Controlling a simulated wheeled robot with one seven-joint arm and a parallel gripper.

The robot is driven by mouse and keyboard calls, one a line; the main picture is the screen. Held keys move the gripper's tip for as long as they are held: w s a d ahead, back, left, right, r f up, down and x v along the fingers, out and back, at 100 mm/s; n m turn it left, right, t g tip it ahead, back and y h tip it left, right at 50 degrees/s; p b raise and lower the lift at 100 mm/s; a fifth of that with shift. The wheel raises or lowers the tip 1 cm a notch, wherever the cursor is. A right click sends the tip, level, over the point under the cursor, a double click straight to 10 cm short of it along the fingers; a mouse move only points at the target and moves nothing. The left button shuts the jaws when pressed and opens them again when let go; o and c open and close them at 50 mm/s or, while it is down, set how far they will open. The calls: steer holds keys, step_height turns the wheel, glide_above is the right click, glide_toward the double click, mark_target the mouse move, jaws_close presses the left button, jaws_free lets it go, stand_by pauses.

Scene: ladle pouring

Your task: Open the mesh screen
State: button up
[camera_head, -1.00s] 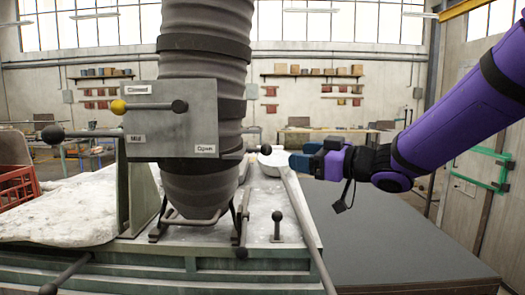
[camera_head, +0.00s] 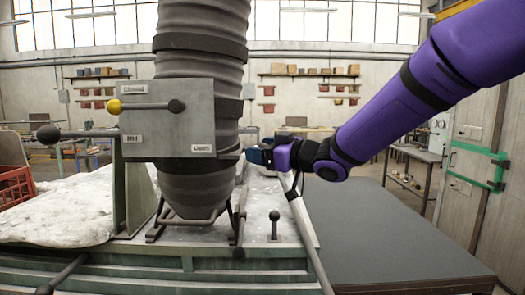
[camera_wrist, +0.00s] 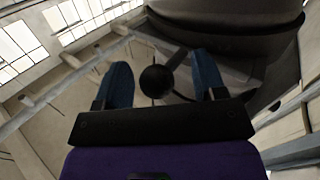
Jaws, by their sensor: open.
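My gripper (camera_head: 252,156) is open at the right side of the grey ribbed duct (camera_head: 195,188), beside the label plate (camera_head: 168,128). In the wrist view its two blue fingers (camera_wrist: 160,74) stand on either side of a dark ball knob (camera_wrist: 156,81). The knob ends a short rod that comes from the duct side; the fingers are apart from it and not closed. In the head view the knob is hidden by my gripper. I cannot make out a mesh screen surface in either view.
The plate carries "Closed", "Mid" and "Open" labels and a lever with a yellow ball (camera_head: 114,107). Below, a long rod (camera_head: 307,235) and a short upright knob (camera_head: 275,222) stand near the green bench edge. A dark flat platform (camera_head: 400,240) lies at right.

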jaws_close()
steer(key=d, duration=2.2)
steer(key=shift+s, duration=0.4)
steer(key=shift+d, duration=0.1)
jaws_free()
steer(key=v, duration=1)
steer(key=shift+s+d, duration=0.2)
steer(key=shift+d, duration=0.1)
